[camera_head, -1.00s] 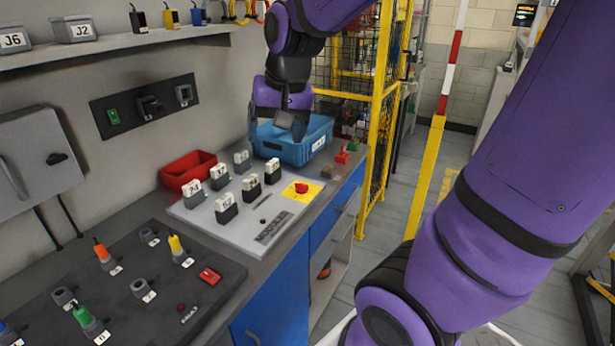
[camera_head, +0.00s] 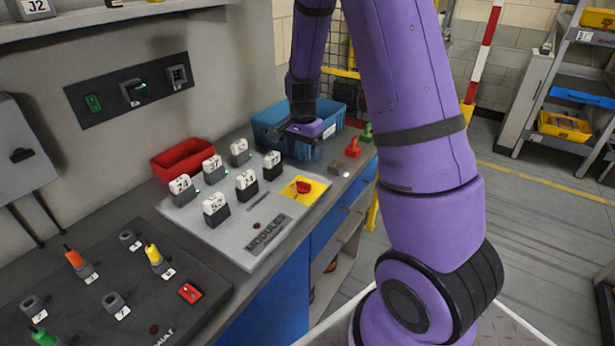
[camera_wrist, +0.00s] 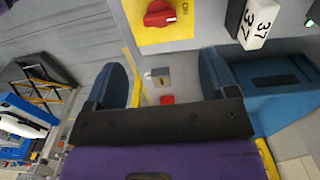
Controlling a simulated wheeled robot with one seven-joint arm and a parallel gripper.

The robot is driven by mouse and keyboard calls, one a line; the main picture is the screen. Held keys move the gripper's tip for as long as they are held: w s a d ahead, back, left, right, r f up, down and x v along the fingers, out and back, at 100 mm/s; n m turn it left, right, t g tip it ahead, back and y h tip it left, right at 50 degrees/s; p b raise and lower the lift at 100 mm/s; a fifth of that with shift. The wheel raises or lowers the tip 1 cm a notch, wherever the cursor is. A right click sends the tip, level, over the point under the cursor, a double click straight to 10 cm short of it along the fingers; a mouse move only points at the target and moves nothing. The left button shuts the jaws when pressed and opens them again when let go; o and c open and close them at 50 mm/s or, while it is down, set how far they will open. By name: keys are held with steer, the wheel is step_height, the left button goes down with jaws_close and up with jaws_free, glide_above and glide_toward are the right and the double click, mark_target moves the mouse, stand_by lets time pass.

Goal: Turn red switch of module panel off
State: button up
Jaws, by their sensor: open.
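The module panel (camera_head: 222,236) is a light grey board on the workbench. Its red switch (camera_head: 303,187) sits on a yellow plate (camera_head: 317,192) at the panel's right corner. In the wrist view the red switch (camera_wrist: 160,13) is a rotary knob at the top, on the yellow plate (camera_wrist: 160,35), with "ON" printed beside it. My gripper (camera_head: 277,134) is open and empty, above the bench behind the switch and near the blue bin. In the wrist view both blue-grey fingers of my gripper (camera_wrist: 161,80) are spread wide, apart from the switch.
Several numbered blocks (camera_head: 216,208) stand on the panel left of the switch. A blue bin (camera_head: 272,118) is behind the panel, a red bin (camera_head: 180,160) at its left. Small red and green parts (camera_head: 352,148) lie at right. A dark fault panel (camera_head: 90,310) is in front.

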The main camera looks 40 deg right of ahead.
mark_target(304, 182)
step_height(304, 182, down, 11)
steer(key=shift+r, duration=0.1)
stand_by(0.4)
steer(key=c, duration=0.9)
